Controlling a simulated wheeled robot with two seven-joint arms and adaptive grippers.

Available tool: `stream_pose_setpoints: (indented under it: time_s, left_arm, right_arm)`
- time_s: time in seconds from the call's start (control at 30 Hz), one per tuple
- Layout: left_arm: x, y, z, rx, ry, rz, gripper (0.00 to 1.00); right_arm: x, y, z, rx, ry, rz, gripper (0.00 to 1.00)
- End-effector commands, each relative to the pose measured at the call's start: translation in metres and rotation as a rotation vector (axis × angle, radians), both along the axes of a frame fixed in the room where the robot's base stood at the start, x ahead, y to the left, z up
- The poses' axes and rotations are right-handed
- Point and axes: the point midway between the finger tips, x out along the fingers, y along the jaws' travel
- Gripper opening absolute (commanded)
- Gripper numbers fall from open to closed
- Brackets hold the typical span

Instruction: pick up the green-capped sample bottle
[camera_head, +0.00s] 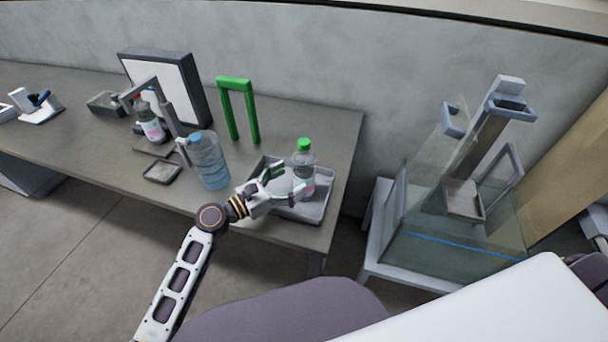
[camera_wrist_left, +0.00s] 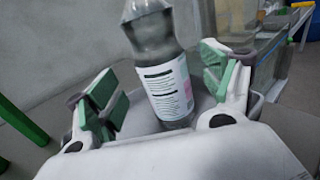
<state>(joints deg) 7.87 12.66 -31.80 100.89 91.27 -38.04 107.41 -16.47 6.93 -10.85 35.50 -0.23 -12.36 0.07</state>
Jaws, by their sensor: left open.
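The green-capped sample bottle (camera_head: 303,168) stands upright in a grey tray (camera_head: 313,211) at the right end of the table. It is clear with a white label, and its green cap shows in the head view. My left gripper (camera_head: 283,183) is just left of the bottle, with its fingers pointing toward it. In the left wrist view the bottle (camera_wrist_left: 163,75) appears between and beyond the two open green-padded fingers (camera_wrist_left: 162,95). The bottle's top is cut off there. I cannot tell whether a finger touches it. My right gripper is not seen.
A large blue water bottle (camera_head: 208,163) stands left of my left gripper. A green arch (camera_head: 238,105) stands behind. Farther left are another bottle (camera_head: 149,124) under a grey stand and a white panel (camera_head: 168,92). A glass tank (camera_head: 452,240) stands right of the table.

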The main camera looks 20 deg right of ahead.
Motion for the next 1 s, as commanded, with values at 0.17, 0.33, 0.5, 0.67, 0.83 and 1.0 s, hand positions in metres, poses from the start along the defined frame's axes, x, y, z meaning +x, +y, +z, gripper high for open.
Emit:
stream_pose_setpoints:
  time_s: [0.17, 0.33, 0.5, 0.67, 0.83, 1.0]
  left_arm:
    - [0.002, -0.006, 0.001, -0.001, 0.000, 0.000, 0.82]
    - [0.007, -0.022, 0.002, -0.001, -0.001, 0.000, 0.82]
    - [0.013, -0.039, 0.002, -0.001, 0.000, 0.000, 0.82]
    - [0.016, -0.048, 0.001, 0.000, 0.001, 0.001, 0.82]
    - [0.016, -0.049, 0.001, 0.000, 0.000, 0.001, 0.82]
    - [0.016, -0.049, 0.001, 0.000, 0.000, 0.000, 0.82]
  right_arm:
    - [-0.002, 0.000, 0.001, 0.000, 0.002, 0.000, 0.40]
    - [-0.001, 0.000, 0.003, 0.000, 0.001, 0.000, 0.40]
    - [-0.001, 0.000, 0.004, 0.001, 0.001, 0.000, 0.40]
    - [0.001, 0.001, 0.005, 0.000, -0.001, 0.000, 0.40]
    - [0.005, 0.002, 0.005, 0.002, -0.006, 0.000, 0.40]
    - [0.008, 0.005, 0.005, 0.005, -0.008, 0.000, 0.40]
